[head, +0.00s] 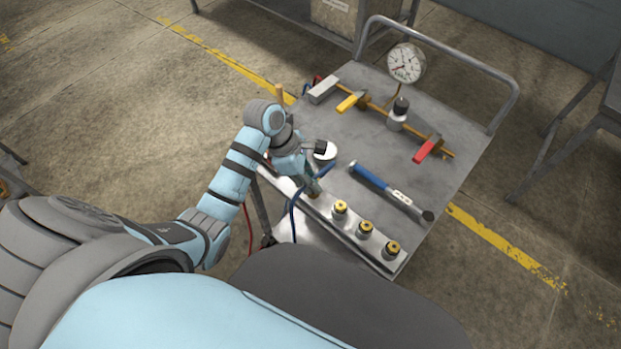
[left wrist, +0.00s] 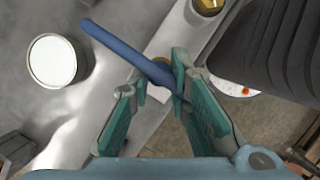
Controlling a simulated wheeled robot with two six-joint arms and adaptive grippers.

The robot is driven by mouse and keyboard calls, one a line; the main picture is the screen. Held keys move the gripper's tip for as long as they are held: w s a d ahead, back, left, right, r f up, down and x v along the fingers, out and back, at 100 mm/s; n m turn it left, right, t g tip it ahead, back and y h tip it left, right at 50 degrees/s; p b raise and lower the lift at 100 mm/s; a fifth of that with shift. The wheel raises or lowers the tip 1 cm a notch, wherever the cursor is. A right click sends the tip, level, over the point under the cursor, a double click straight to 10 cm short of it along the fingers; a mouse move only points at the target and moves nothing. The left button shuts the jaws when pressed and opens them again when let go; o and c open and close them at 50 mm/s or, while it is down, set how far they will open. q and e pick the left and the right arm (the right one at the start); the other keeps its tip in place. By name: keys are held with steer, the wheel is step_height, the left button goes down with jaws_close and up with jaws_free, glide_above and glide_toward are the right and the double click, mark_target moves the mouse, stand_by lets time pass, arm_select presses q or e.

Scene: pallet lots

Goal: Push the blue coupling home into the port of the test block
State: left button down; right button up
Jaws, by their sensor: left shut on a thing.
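The test block (head: 352,238) is a long metal bar along the cart's near edge, with several brass-topped ports (head: 340,207) in a row. One brass port also shows at the top of the left wrist view (left wrist: 208,5). My left gripper (head: 313,190) is shut at the far left end of this row, low over the block. In the left wrist view, a blue hose-like piece (left wrist: 125,48) slants across at its teal fingers (left wrist: 163,98). The blue coupling itself is mostly hidden by the fingers, and its seating in a port cannot be told. My right gripper is out of view.
A blue-handled tool (head: 385,186) lies on the cart top (head: 450,185) right of the gripper. A white round-topped object (head: 327,151) stands close behind it. Farther back are a pipe with yellow (head: 350,101) and red (head: 428,148) handles and a gauge (head: 406,63).

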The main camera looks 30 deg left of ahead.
arm_select(q)
steer(key=shift+f+b, duration=0.55)
steer(key=shift+f, duration=0.05)
steer(key=c, duration=1.4)
jaws_free()
steer(key=shift+r, duration=0.1)
steer(key=v, duration=0.7)
steer(key=shift+a+r, duration=0.1)
steer(key=shift+r, duration=0.15)
